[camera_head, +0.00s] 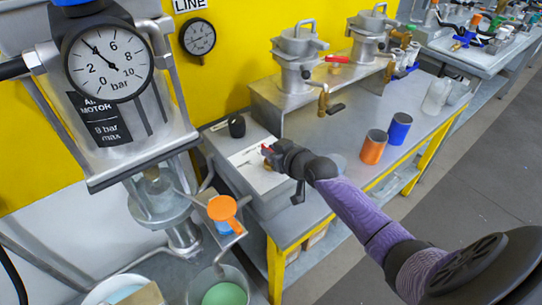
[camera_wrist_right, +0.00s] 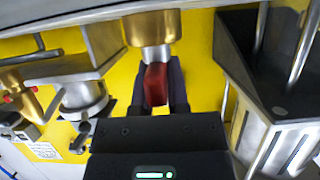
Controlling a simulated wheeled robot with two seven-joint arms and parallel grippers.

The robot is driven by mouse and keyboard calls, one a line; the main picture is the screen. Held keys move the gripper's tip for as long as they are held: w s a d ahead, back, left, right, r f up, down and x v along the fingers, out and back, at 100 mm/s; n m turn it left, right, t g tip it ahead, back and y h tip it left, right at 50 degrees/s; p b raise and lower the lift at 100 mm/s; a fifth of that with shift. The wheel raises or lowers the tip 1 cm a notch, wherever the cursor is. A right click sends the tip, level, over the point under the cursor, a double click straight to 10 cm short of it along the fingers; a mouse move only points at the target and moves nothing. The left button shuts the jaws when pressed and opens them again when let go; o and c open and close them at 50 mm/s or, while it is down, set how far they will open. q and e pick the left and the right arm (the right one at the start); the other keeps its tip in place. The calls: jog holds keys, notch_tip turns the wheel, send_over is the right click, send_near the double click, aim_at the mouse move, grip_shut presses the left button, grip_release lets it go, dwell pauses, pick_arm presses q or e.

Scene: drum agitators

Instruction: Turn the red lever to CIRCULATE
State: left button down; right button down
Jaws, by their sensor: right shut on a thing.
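The red lever (camera_wrist_right: 156,84) shows between my right fingers in the right wrist view, below a steel stem and a brass valve body (camera_wrist_right: 152,27). My right gripper (camera_wrist_right: 158,92) is shut on it. In the head view my right gripper (camera_head: 270,152) is over a grey box (camera_head: 225,142) with a white panel, and a small red piece (camera_head: 266,149) shows at its tip. The valve body behind is mostly hidden there. I cannot read a CIRCULATE mark in either view. My left gripper is not in view.
A pressure gauge (camera_head: 109,63) on a steel frame stands close at left. An orange can (camera_head: 373,147) and a blue can (camera_head: 399,128) stand on the bench right of my arm. Steel pots (camera_head: 299,55) with brass taps stand behind. A bucket of green liquid (camera_head: 224,294) is at the front.

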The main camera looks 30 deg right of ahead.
jog(key=shift+r, duration=0.15)
jog(key=c, duration=0.6)
grip_release()
jog(key=shift+s+p, duration=0.25)
jog(key=shift+p, duration=0.05)
jog(key=p+v, duration=0.4)
jog(key=v, duration=0.5)
jog(key=shift+s+r, duration=0.15)
